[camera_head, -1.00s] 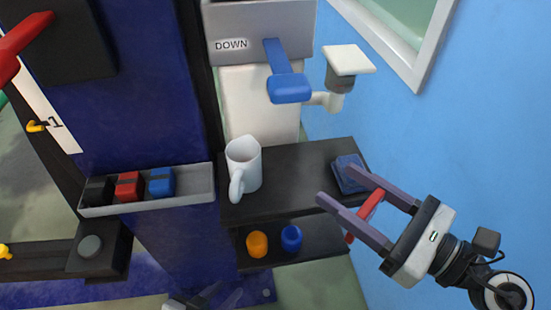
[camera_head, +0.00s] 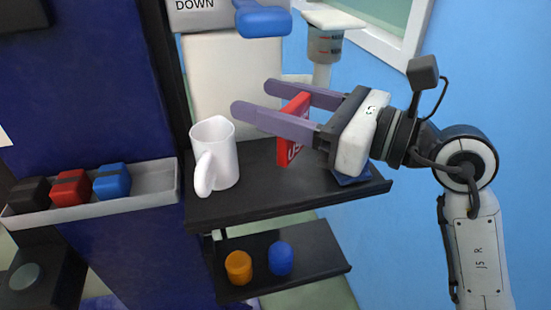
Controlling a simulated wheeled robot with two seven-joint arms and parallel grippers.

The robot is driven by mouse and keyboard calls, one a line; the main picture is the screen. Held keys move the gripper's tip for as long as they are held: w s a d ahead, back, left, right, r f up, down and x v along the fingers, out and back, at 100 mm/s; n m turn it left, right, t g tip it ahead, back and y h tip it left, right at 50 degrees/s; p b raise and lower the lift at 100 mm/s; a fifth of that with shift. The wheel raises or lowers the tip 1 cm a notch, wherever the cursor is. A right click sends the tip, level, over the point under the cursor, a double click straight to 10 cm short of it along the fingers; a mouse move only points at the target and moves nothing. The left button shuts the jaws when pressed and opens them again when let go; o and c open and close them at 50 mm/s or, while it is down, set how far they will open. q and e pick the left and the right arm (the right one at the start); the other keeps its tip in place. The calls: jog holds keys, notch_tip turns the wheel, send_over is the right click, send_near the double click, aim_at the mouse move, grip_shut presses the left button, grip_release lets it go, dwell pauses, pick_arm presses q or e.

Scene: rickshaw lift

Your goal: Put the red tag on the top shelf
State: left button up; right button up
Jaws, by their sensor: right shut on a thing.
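The red tag (camera_head: 293,130) has white lettering and is held upright between the fingers of my right gripper (camera_head: 256,98). That gripper reaches in from the right, with its fingers pointing left over the black top shelf (camera_head: 260,200). The tag hangs over the shelf's back middle; I cannot tell whether its lower edge touches the shelf. My left gripper is out of view.
A white mug (camera_head: 222,155) stands on the shelf's left. A blue item (camera_head: 352,179) lies at its right, mostly hidden under my gripper. The lower shelf (camera_head: 318,268) holds an orange piece (camera_head: 238,267) and a blue piece (camera_head: 280,258). A blue lever (camera_head: 263,21) hangs above.

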jog(key=shift+f+b, duration=0.85)
jog(key=shift+f, duration=2.35)
jog(key=shift+f, duration=0.1)
jog(key=o, duration=1)
jog(key=shift+o, duration=0.2)
jog(key=shift+d, duration=0.2)
jog(key=v, duration=1.1)
jog(key=shift+s+d, duration=0.25)
jog(key=shift+d, duration=0.05)
